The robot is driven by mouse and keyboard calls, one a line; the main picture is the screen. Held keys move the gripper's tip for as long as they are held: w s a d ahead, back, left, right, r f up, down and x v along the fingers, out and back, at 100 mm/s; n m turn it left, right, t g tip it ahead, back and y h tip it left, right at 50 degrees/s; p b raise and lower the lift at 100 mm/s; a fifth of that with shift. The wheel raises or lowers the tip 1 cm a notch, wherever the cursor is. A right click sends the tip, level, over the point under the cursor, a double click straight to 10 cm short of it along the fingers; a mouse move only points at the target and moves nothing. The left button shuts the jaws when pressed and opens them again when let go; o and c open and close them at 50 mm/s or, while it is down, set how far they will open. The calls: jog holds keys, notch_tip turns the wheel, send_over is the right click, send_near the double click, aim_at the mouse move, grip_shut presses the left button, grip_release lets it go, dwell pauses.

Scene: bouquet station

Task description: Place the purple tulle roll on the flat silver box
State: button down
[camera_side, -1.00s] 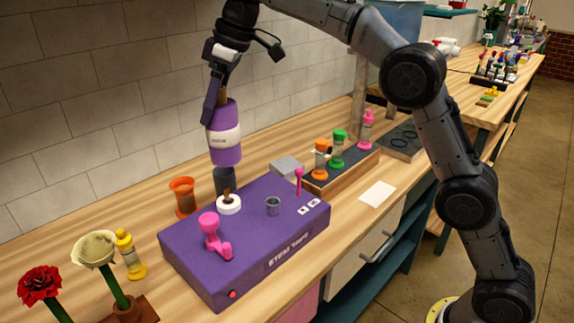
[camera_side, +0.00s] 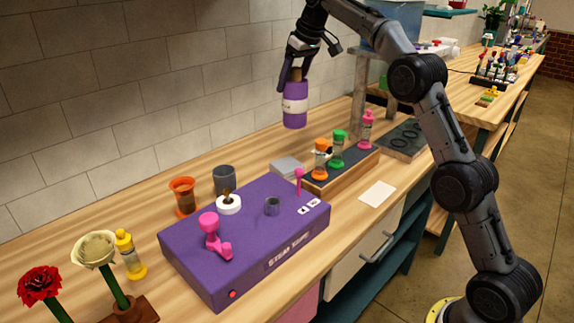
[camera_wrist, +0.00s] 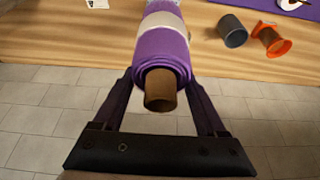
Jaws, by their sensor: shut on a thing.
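The purple tulle roll (camera_side: 295,113), with a white band and a brown core, hangs upright in my gripper (camera_side: 297,72), above the back of the bench. In the wrist view the purple tulle roll (camera_wrist: 163,62) sits between the two fingers of my gripper (camera_wrist: 160,90), with its brown core end toward the camera. My gripper is shut on it. The flat silver box (camera_side: 287,167) lies on the bench behind the purple machine, below and slightly left of the roll. In the wrist view the roll may hide the box; I cannot make it out clearly.
The purple stem tape machine (camera_side: 255,240) stands in front. A grey cup (camera_side: 224,181) and an orange holder (camera_side: 184,196) stand left of the box. A wooden rack (camera_side: 342,172) with colourful bottles stands right of it. A white card (camera_side: 377,194) lies flat on the bench.

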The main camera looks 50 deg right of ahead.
aim_at(304, 95)
notch_tip(304, 95, down, 13)
jog(key=shift+f, duration=0.2)
dwell(0.6)
jog(key=shift+f, duration=0.15)
grip_release()
jog(key=v, duration=1.1)
jog(key=shift+s+r, duration=0.35)
jog(key=shift+r, duration=0.3)
